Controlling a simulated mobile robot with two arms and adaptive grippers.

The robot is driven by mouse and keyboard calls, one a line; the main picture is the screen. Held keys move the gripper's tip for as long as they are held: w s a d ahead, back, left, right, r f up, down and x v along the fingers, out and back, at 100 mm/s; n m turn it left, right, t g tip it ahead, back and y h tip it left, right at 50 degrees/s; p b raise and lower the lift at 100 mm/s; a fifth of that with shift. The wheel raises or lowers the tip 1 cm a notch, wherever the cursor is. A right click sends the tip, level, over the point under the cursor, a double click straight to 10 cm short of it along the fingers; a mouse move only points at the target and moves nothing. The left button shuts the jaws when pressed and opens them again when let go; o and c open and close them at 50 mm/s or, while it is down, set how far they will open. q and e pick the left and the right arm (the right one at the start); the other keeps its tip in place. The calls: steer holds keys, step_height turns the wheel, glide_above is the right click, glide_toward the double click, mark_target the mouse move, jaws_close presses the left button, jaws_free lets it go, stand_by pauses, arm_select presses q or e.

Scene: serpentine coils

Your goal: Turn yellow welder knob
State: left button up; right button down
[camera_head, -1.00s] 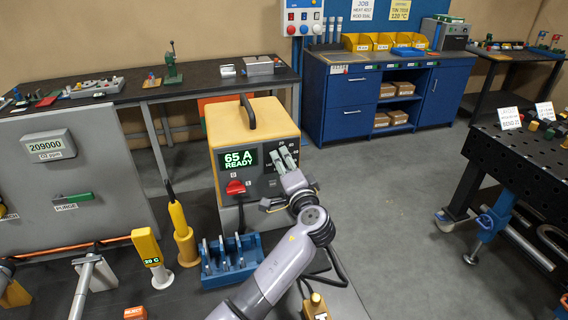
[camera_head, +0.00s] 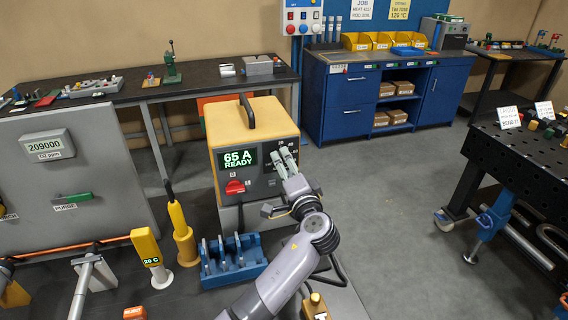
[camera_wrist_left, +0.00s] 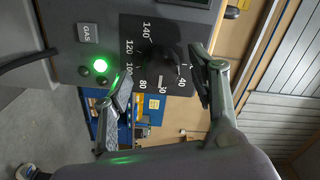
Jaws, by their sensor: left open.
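The yellow welder (camera_head: 245,117) stands left of centre in the head view, with a grey front and a green display reading "65 A READY". A red switch (camera_head: 235,187) sits below the display. A dark dial knob (camera_wrist_left: 174,58), ringed by numbers from 30 to 140, shows in the left wrist view. My left gripper (camera_head: 285,153) is in front of the numbered dial and hides much of it in the head view. In the wrist view the open fingers (camera_wrist_left: 160,68) stand apart on either side of the dial; I cannot tell whether they touch it. My right gripper is out of view.
A green light (camera_wrist_left: 100,65) glows beside the dial near one finger. A blue rack (camera_head: 232,262) and a yellow torch-like tool (camera_head: 181,235) stand below and left of the welder. A black perforated table (camera_head: 520,150) is at right. The floor between is clear.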

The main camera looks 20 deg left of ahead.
arm_select(q)
steer(key=v, duration=1)
steer(key=shift+d, duration=0.1)
